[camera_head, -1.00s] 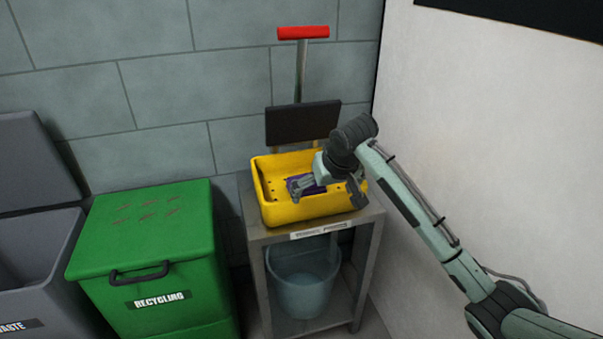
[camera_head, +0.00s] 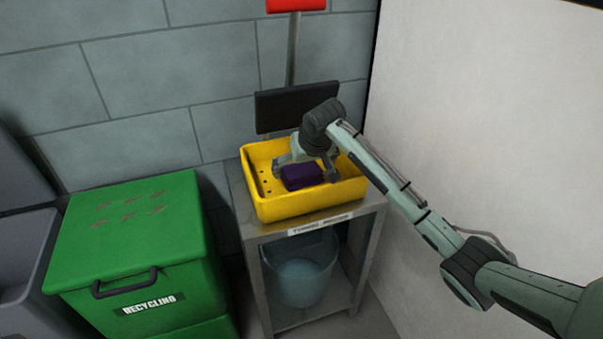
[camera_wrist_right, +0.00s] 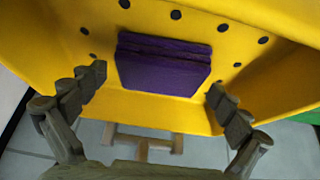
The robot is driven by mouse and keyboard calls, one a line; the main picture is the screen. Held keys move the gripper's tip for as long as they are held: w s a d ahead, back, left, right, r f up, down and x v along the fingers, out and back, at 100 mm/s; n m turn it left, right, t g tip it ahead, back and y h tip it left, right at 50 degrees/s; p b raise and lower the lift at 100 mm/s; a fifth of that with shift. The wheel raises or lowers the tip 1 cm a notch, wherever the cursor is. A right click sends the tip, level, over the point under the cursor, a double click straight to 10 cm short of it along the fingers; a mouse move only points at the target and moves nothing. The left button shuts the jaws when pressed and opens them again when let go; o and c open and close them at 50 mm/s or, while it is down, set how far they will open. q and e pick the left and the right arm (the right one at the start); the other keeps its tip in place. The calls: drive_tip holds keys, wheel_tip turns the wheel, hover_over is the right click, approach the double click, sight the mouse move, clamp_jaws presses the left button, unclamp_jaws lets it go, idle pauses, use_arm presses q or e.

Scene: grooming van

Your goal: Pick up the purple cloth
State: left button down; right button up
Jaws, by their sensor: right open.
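The purple cloth (camera_head: 303,176) is a folded, dark purple pad. It lies inside the yellow tub (camera_head: 290,212), which has small dark holes in it. My right gripper (camera_head: 306,172) is at the tub, its fingers spread to either side of the cloth in the head view. In the right wrist view the cloth (camera_wrist_right: 163,66) lies ahead of and between the two open fingertips of the right gripper (camera_wrist_right: 158,88), with a gap on each side. Nothing is held. My left gripper is not in view.
The tub stands on a grey metal stand (camera_head: 248,232) with a clear bucket (camera_head: 300,280) on its lower shelf. A green recycling bin (camera_head: 130,235) and grey waste bin (camera_head: 25,255) stand left. A dark panel (camera_head: 295,106) rises behind the tub; a white wall (camera_head: 480,110) is right.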

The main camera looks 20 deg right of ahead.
sight(303, 171)
drive_tip(key=shift+w+f, duration=0.25)
drive_tip(key=shift+f, duration=0.1)
drive_tip(key=c, duration=0.9)
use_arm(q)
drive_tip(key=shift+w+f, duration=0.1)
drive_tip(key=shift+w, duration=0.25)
use_arm(e)
drive_tip(key=shift+s+r, duration=0.2)
drive_tip(key=shift+r, duration=0.35)
drive_tip(key=r, duration=0.6)
drive_tip(key=shift+s, duration=0.3)
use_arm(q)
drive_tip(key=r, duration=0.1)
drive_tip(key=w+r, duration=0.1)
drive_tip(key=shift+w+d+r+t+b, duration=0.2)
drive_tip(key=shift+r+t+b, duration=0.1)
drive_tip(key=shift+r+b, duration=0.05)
use_arm(e)
drive_tip(key=s, duration=1.9)
drive_tip(key=shift+d, duration=0.3)
